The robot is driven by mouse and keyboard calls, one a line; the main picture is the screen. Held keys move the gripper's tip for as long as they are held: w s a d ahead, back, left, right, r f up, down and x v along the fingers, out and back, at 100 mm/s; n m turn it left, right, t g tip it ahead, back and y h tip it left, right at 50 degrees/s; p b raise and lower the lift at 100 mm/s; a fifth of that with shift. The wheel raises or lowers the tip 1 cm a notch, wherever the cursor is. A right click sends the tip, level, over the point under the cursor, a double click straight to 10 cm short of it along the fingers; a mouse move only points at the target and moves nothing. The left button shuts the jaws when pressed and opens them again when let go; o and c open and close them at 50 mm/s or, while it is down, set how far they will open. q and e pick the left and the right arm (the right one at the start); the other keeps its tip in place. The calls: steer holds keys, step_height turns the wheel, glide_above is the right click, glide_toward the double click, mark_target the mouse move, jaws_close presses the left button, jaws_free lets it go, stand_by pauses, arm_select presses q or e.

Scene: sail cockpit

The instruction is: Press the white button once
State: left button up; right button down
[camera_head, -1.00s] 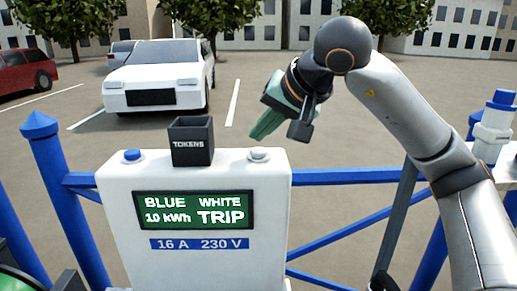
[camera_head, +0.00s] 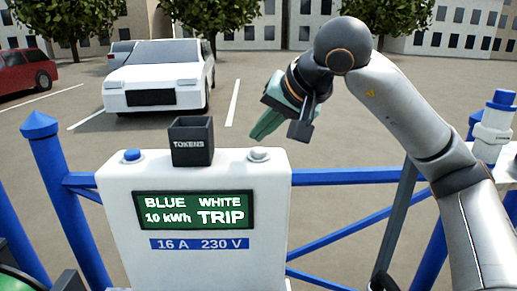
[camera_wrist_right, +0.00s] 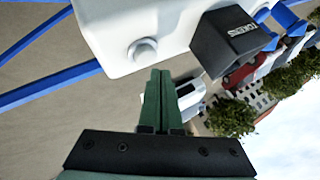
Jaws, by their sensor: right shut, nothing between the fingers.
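The white button (camera_head: 259,154) sits on top of the white pedestal (camera_head: 275,220), near its right end. In the right wrist view the white button (camera_wrist_right: 143,51) shows as a round knob just beyond the fingertips. My right gripper (camera_head: 256,138) is shut and empty, its green fingers pointing down and left, a little above the button and apart from it. The shut fingertips (camera_wrist_right: 160,72) show in the wrist view beside the button. The display (camera_head: 195,210) reads "BLUE 10 kWh" and "WHITE TRIP". My left gripper is not in view.
A blue button (camera_head: 132,155) sits at the pedestal's left end. A dark open box marked TOKENS (camera_head: 192,142) stands between the buttons. Blue railings (camera_head: 350,176) run beside the pedestal. Cars and trees stand behind.

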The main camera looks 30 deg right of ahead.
mark_target(261, 152)
steer(key=shift+f, duration=0.45)
steer(key=shift+f+b, duration=0.55)
steer(key=shift+b, duration=0.1)
stand_by(0.6)
steer(key=shift+r, duration=0.15)
steer(key=shift+r+p, duration=0.8)
steer(key=shift+p, duration=0.15)
step_height(261, 152, up, 5)
steer(key=p, duration=0.5)
steer(key=shift+r, duration=0.1)
